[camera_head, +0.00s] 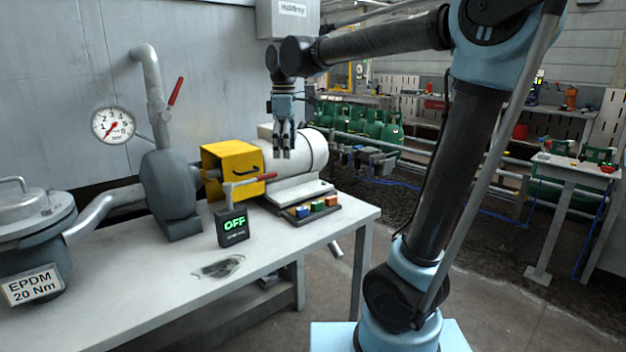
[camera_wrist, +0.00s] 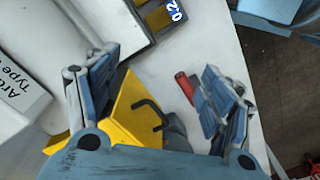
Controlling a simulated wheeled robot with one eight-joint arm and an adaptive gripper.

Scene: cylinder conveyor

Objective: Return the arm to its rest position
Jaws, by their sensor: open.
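My gripper (camera_head: 283,153) hangs pointing down at the end of my bent arm, in front of the white motor (camera_head: 308,150) in the head view. In the wrist view my gripper (camera_wrist: 160,95) has its two blue-padded fingers spread apart, with nothing held between them. Below it in the wrist view are the yellow guard (camera_wrist: 133,108) with its dark handle and a red-gripped lever (camera_wrist: 185,85). The yellow guard also shows in the head view (camera_head: 226,160), left of the motor.
The white workbench (camera_head: 160,285) carries a black "OFF" sign (camera_head: 232,226), a tray of coloured blocks (camera_head: 312,211), a grey pump (camera_head: 170,190) and an EPDM-labelled vessel (camera_head: 30,235). A grey box (camera_head: 288,18) is above, near my arm. Green cylinders (camera_head: 350,120) stand behind.

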